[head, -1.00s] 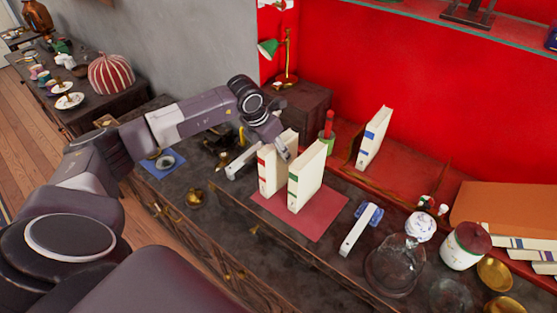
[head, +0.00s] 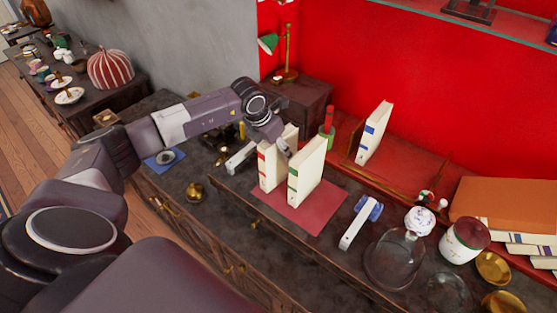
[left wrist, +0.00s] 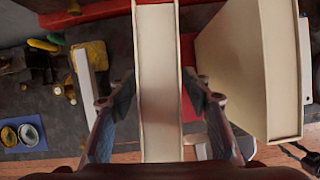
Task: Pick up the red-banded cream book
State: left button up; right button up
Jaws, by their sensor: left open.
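The red-banded cream book (head: 270,172) stands upright on a red mat (head: 312,222) in the head view. My left gripper (head: 284,147) is over its top from the left and hides part of it. In the left wrist view the open fingers of the left gripper (left wrist: 160,90) are on either side of the cream book (left wrist: 158,55), with small gaps visible at both sides. A green-banded cream book (head: 307,174) stands close by on its right; it also shows in the left wrist view (left wrist: 238,65). My right gripper is not in view.
A blue-banded book (head: 374,132) stands in a wooden rack behind. White bars lie on either side of the mat, the right one (head: 355,226) by a blue item. A glass dome (head: 396,262), a lidded jar (head: 465,240) and brass bowls crowd the right.

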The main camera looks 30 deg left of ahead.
pick_arm(q)
jog(key=shift+c, duration=0.5)
grip_shut()
